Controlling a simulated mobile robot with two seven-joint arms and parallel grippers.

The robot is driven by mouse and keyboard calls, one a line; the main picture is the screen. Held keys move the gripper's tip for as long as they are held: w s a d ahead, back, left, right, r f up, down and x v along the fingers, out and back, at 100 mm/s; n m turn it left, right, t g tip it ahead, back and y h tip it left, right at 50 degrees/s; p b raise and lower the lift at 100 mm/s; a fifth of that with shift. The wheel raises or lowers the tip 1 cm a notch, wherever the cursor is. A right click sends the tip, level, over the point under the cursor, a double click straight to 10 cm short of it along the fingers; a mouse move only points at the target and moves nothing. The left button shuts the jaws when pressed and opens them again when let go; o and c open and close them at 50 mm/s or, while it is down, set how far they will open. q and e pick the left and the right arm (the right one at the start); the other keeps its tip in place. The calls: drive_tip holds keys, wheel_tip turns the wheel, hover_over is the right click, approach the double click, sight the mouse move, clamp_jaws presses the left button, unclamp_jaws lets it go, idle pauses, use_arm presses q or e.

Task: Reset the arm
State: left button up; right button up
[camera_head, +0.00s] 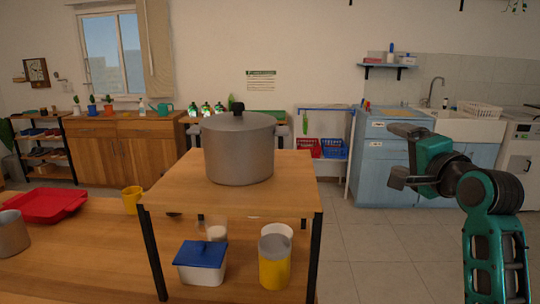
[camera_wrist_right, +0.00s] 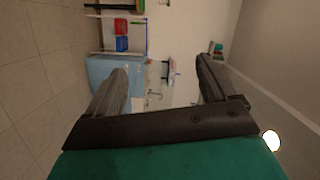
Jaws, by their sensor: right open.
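My right arm (camera_head: 492,235) is raised at the right side of the head view. It is bent, with the right gripper (camera_head: 398,155) pointing left in front of the blue cabinet. The right gripper is open and empty; in the right wrist view its two dark fingers (camera_wrist_right: 160,90) stand wide apart with only the room behind them. Nothing touches the gripper. My left arm and left gripper are not in view.
A grey lidded pot (camera_head: 238,150) stands on a small wooden shelf (camera_head: 290,190) on the table. Below are a blue-lidded box (camera_head: 201,262) and a yellow container (camera_head: 274,262). A red tray (camera_head: 48,204) lies left. Open floor (camera_head: 375,240) separates the shelf from the right arm.

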drive_tip(key=s+d+r+n+h, duration=0.25)
drive_tip(key=d+h, duration=0.25)
drive_tip(key=d, duration=1)
drive_tip(key=s+a+f+n+g, duration=0.1)
drive_tip(key=s+a+f+n, duration=0.15)
drive_tip(key=f, duration=0.65)
drive_tip(key=s+a+f+n+g+y, duration=0.1)
drive_tip(key=f+n, duration=0.2)
drive_tip(key=f, duration=0.5)
drive_tip(key=s+a+f+n+g, duration=0.1)
drive_tip(key=s+a+f+n, duration=0.15)
drive_tip(key=f, duration=0.65)
drive_tip(key=s+a+f+n+g+y, duration=0.25)
drive_tip(key=s+f+n, duration=0.35)
drive_tip(key=s+f, duration=0.5)
drive_tip(key=s+a+f+n+g, duration=0.2)
drive_tip(key=s+a+f+n, duration=0.3)
drive_tip(key=s+f, duration=0.5)
drive_tip(key=w+a+r+m+t, duration=0.1)
drive_tip(key=a+m, duration=0.4)
drive_tip(key=a, duration=0.4)
drive_tip(key=shift+r+y+p, duration=0.3)
drive_tip(key=shift+y+p, duration=0.05)
drive_tip(key=shift+p, duration=0.1)
drive_tip(key=shift+m, duration=0.25)
